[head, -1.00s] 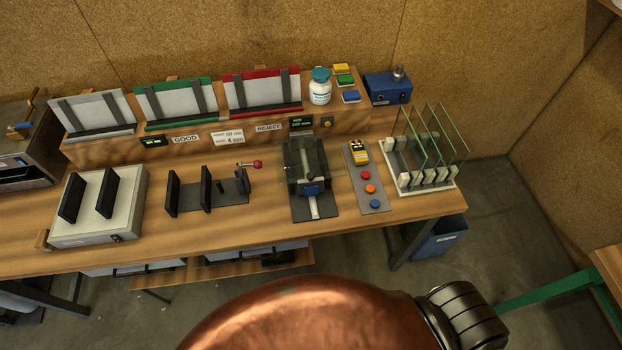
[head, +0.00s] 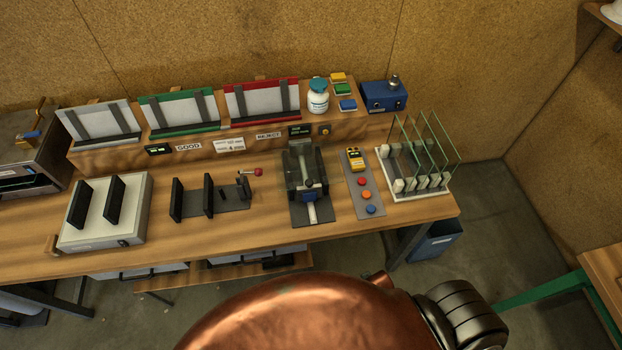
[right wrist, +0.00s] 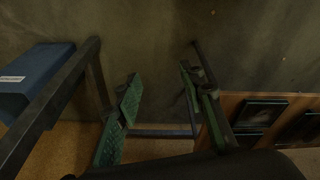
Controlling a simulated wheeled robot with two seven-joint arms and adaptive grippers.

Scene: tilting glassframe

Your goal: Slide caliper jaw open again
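What looks like the caliper fixture (head: 307,190) stands on the bench right of centre in the head view. Neither gripper shows in the head view, and my left gripper is out of sight.
A clamp fixture with a red-knobbed lever (head: 258,172) and a white scale-like box (head: 133,231) stand to the left. A button panel (head: 377,190) and a rack of glass panes (head: 437,190) stand to the right. A blue bin (head: 436,240) is below; it also shows in the right wrist view (right wrist: 30,75).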

